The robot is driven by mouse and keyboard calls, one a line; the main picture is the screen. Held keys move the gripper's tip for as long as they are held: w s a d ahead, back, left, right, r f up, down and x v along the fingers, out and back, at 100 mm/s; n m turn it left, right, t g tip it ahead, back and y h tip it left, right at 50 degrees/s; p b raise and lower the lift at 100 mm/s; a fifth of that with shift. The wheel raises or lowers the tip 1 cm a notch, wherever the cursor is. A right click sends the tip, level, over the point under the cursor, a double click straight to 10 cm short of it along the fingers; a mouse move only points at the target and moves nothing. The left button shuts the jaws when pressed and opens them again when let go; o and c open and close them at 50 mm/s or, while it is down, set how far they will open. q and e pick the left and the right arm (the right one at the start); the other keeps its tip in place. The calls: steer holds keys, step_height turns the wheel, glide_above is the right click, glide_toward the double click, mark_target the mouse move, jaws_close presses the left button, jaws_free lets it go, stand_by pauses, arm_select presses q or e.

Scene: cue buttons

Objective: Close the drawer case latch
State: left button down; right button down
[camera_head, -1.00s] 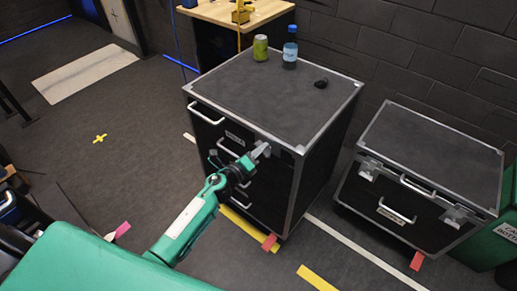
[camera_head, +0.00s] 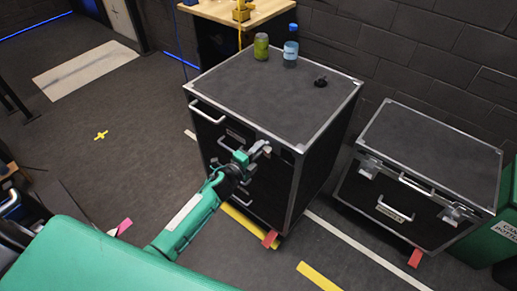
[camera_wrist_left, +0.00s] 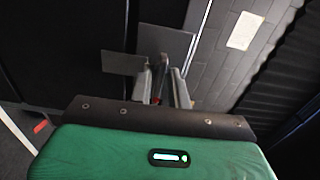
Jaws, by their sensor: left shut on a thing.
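The black drawer case (camera_head: 325,155) with silver edges stands in the middle of the head view. Its front has several silver handles. The metal latch (camera_wrist_left: 163,45) shows as flat grey plates ahead of my fingers in the wrist view. My left gripper (camera_head: 259,150) is at the upper front of the case, near its right front edge. In the wrist view its fingers (camera_wrist_left: 165,86) are shut on a thin metal part of the latch. The gripper hides part of the latch in the head view. My right gripper is not in view.
A green can (camera_head: 261,46), a blue bottle (camera_head: 290,46) and a small dark object (camera_head: 320,82) stand on the case top. A second black case (camera_head: 425,150) stands to the right, beside a green bin (camera_head: 495,235). The floor at the left is open.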

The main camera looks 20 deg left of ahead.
arm_select(q)
steer(key=shift+f, duration=0.1)
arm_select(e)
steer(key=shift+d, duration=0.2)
arm_select(q)
steer(key=c, duration=1.6)
jaws_free()
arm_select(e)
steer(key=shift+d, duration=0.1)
arm_select(q)
steer(key=shift+o, duration=0.2)
